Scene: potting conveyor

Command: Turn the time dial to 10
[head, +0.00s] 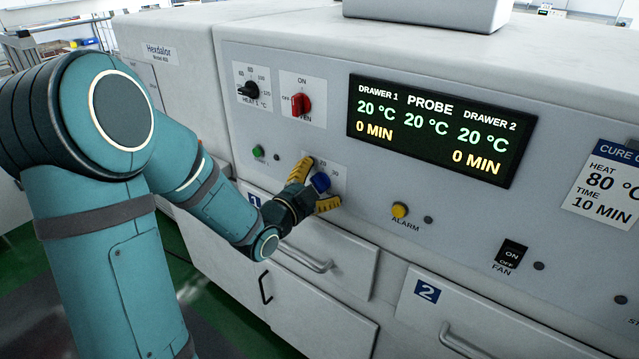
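The blue time dial (320,182) is on the oven's front panel, on a white plate where the numbers 20 and 30 show. The rest of its scale and its pointer are hidden by my gripper. My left gripper (314,187) is at the dial, its yellow fingers spread, one to the upper left and one below. The fingers look open around the dial; I cannot tell whether either touches it. The display (435,130) reads 0 MIN and 20 °C for both drawers, and probe 20 °C. My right gripper is not in view.
A black heat dial (248,90) and a red switch (300,104) sit above. A green button (257,152) is left, a yellow alarm button (400,210) right. Drawer handles (306,259) stick out below. A cure card (605,190) reads 80 °C, 10 MIN.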

